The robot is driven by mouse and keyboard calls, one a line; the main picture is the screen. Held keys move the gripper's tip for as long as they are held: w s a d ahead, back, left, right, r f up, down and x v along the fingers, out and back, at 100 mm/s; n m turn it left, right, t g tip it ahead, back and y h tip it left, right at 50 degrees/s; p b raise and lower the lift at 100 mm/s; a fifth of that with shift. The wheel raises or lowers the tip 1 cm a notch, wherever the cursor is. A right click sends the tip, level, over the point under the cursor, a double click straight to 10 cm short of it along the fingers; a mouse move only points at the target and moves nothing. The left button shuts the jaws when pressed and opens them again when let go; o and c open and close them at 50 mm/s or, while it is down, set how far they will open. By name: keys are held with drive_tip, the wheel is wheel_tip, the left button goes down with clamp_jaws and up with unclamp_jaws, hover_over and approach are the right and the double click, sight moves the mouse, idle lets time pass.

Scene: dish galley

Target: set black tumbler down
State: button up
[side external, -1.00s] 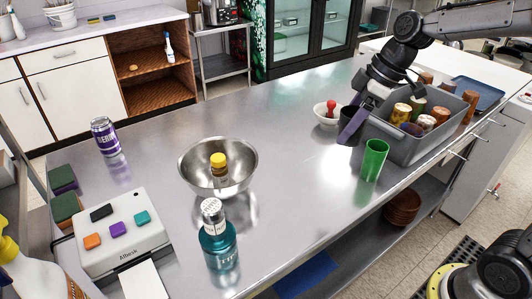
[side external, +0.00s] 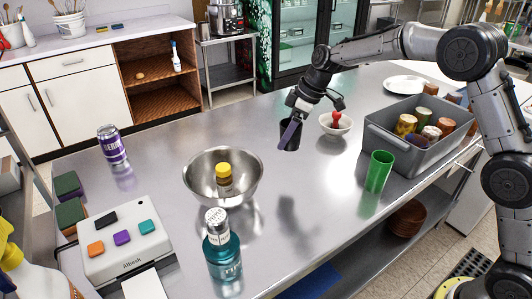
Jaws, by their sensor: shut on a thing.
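The black tumbler (side external: 290,137) is upright in my gripper (side external: 291,128), which is shut on it. A purple finger pad covers part of the tumbler's side. The tumbler appears to hang above the steel counter (side external: 330,215), with a dark shadow on the counter below. It is to the right of the metal mixing bowl (side external: 190,165) and to the left of the small white bowl (side external: 345,124).
A green tumbler (side external: 379,171) stands at the right, beside a grey bin (side external: 400,157) holding several jars. The mixing bowl holds a yellow-capped jar (side external: 224,178). A teal bottle (side external: 222,255) stands in front. The counter's middle is clear.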

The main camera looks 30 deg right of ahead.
drive_tip(key=w+f, duration=0.4)
drive_tip(key=w, duration=0.1)
drive_tip(key=w+a+f, duration=0.1)
drive_tip(key=w+f, duration=0.1)
drive_tip(key=shift+w+f, duration=0.65)
drive_tip(key=shift+f, duration=1.6)
drive_tip(key=shift+f, duration=0.15)
